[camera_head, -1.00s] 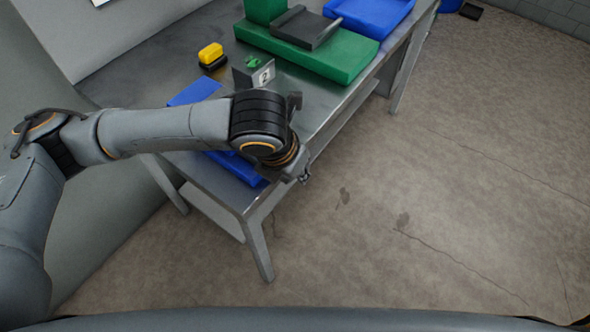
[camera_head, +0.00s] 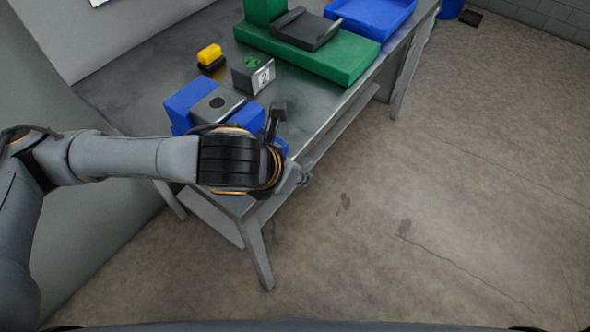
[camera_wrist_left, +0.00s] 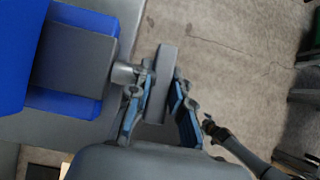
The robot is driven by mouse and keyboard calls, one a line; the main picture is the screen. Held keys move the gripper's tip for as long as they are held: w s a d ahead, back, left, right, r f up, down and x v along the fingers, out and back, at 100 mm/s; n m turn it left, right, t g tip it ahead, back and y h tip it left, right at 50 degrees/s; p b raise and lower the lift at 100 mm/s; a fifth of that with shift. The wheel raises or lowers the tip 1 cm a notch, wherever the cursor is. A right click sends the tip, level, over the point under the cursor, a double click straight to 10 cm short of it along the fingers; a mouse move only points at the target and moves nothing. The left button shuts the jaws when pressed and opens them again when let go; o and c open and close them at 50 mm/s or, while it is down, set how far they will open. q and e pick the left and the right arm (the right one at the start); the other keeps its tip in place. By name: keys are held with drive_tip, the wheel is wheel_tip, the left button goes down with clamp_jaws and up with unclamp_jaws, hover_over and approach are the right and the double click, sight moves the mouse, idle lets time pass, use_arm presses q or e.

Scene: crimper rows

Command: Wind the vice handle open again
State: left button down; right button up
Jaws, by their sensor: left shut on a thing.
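The blue vice (camera_head: 181,100) with its grey top (camera_head: 217,104) stands at the near end of the metal bench, partly hidden by my left arm. Its handle (camera_head: 275,122), a dark grey bar with a block end, sticks up beside my left wrist. In the left wrist view the vice (camera_wrist_left: 75,58) is at the left, and its short round spindle (camera_wrist_left: 124,74) meets the grey handle bar (camera_wrist_left: 157,100). My left gripper (camera_wrist_left: 163,77) is shut on the handle, one blue-padded finger on each side.
A grey plate marked 2 (camera_head: 254,79) stands behind the vice, near a yellow and black block (camera_head: 210,56). A green machine base (camera_head: 310,52) and a blue tray (camera_head: 372,16) are farther along the bench. The floor (camera_head: 440,180) to the right is clear.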

use_arm(q)
drive_tip(key=c, duration=1.2)
unclamp_jaws()
drive_tip(key=v, duration=0.7)
drive_tip(key=shift+r, duration=0.25)
drive_tip(key=shift+s+a, duration=0.1)
